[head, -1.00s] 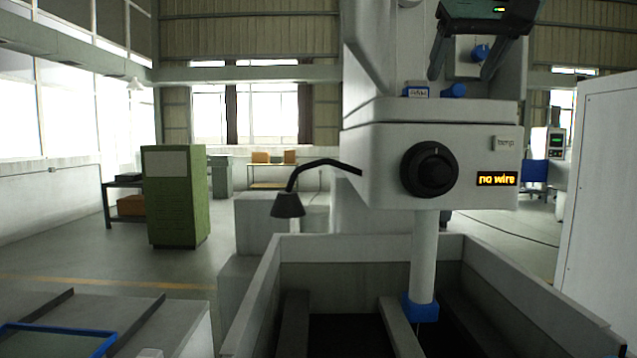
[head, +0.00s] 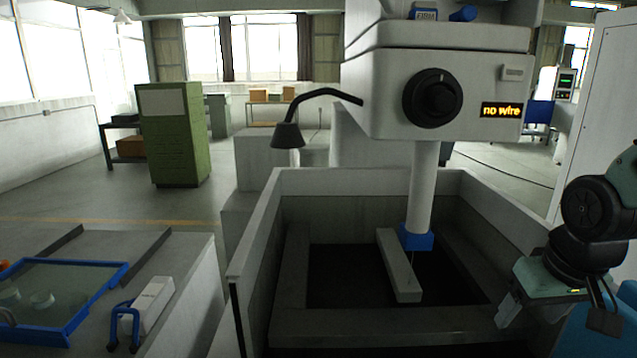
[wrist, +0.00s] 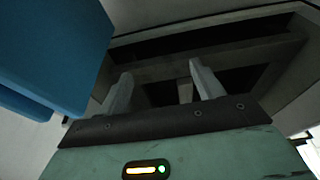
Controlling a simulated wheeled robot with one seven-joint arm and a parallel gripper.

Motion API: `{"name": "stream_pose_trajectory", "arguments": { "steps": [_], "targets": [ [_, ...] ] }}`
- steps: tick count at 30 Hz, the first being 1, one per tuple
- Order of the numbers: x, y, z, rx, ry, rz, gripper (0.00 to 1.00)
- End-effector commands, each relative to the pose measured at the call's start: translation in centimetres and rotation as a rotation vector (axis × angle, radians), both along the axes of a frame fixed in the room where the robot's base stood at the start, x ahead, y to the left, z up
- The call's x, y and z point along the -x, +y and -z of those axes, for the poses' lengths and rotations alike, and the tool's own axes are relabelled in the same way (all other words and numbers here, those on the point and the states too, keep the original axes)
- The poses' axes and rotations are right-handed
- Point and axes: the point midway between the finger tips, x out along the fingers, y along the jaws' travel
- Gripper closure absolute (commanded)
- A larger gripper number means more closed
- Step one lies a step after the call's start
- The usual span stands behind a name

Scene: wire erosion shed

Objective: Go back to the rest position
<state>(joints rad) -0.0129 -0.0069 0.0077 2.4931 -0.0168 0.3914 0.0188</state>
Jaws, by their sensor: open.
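My gripper (head: 556,318) is at the lower right of the head view, beside the right wall of the machine's tank. Its two fingers stand apart with nothing between them. In the wrist view the fingers (wrist: 160,75) are also spread and empty, with the tank (wrist: 260,30) beyond them. The wire erosion machine's white head (head: 385,95) stands above the tank (head: 255,250). It has a black knob (head: 432,97) and a display (head: 502,110) reading "no wire". My gripper is clear of the knob.
A bench (head: 190,255) at left holds a blue-framed tray (head: 95,320) and a white block with a blue clamp (head: 124,325). A lamp on a bent arm (head: 287,135) juts from the machine head. A white cabinet (head: 590,110) stands at right. A blue surface (wrist: 60,45) fills the wrist view's upper left.

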Motion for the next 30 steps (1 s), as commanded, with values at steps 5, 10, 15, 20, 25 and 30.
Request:
{"name": "stream_pose_trajectory", "arguments": {
  "steps": [5,10,15,20,25,30],
  "targets": [
    [3.0,2.2,2.4,-0.011,0.052,-0.061,0.33],
    [5.4,7.7,3.0,-0.013,0.102,-0.232,0.33],
    [9.5,13.2,3.6,-0.002,0.163,-0.432,0.33],
    [13.8,16.8,4.0,0.022,0.217,-0.603,0.33],
    [15.6,17.8,3.9,0.035,0.238,-0.665,0.33],
    [15.6,17.8,3.9,0.034,0.239,-0.664,0.33]
  ]
}}
